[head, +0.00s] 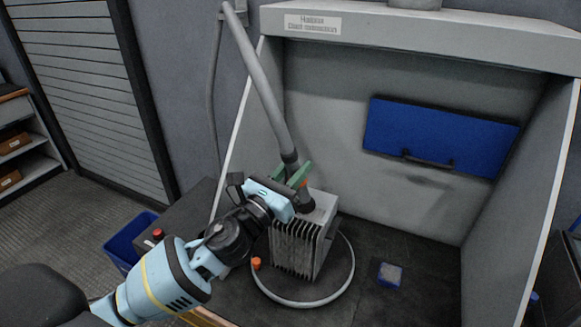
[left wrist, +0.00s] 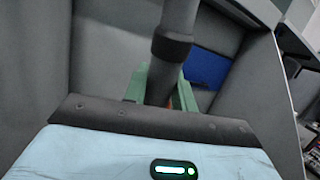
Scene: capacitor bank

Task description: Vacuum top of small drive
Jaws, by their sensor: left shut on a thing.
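The small drive (head: 292,250) is a grey finned box standing on the dark floor of the booth. My left gripper (head: 300,178), with green fingers, is shut on the vacuum hose (head: 262,88) near its dark lower end. The hose's dark nozzle (head: 307,202) is at the top face of the drive; I cannot tell whether it touches. In the left wrist view the hose (left wrist: 176,50) rises between the green fingers (left wrist: 150,85). The gripper hides part of the drive's top. My right gripper is not in view.
A grey cable loop (head: 350,285) lies around the drive's base. An orange cap (head: 256,263) is beside the drive, and a small blue box (head: 390,274) lies to the right. A blue panel with a handle (head: 440,135) is on the back wall. Booth walls stand at both sides.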

